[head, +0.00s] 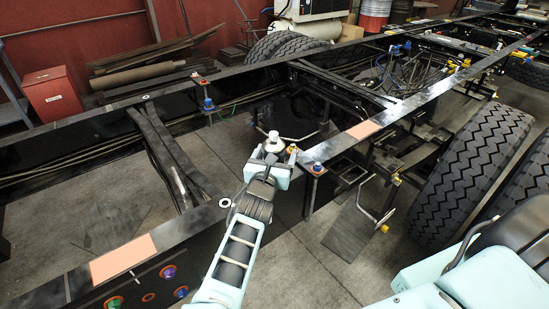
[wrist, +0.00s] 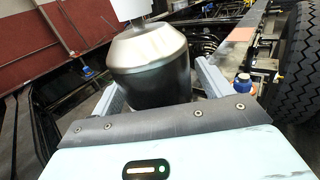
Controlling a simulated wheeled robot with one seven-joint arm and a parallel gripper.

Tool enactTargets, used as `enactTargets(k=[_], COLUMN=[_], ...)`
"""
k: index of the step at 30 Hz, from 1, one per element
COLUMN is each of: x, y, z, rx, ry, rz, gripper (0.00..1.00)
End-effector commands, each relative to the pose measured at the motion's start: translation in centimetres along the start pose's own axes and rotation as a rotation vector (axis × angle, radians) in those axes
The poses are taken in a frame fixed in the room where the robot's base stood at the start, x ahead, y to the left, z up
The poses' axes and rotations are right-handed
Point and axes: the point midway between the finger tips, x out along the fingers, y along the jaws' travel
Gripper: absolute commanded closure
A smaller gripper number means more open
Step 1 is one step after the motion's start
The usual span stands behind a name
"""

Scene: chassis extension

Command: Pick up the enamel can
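The enamel can is a rounded metallic can with a sloping shoulder and a white top. It fills the upper middle of the wrist view (wrist: 150,70) and shows small and pale just beyond my gripper in the head view (head: 273,142). My gripper (wrist: 160,80) has its two grey fingers spread on either side of the can's body. The left finger lies close to the can and the right finger is close to its other side. Contact is unclear. The can's base and what is under it are hidden by my gripper.
A salmon patch (head: 363,129) lies farther along. Large tyres (head: 472,165) stand at right. Bare floor (head: 275,245) shows in front.

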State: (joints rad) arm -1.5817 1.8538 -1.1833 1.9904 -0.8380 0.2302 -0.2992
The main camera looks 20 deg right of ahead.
Motion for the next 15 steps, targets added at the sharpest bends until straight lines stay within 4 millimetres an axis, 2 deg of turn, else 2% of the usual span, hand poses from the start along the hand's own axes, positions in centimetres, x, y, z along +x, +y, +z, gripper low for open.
enactTargets(k=[1,6,15], x=[0.02,0.02,0.04], y=[-0.01,-0.01,-0.01], z=[-0.01,-0.02,0.41], rx=[0.000,0.000,0.001], ry=[0.000,0.000,-0.001], rz=[0.000,-0.001,-0.001], gripper=[0.35,0.79,0.79])
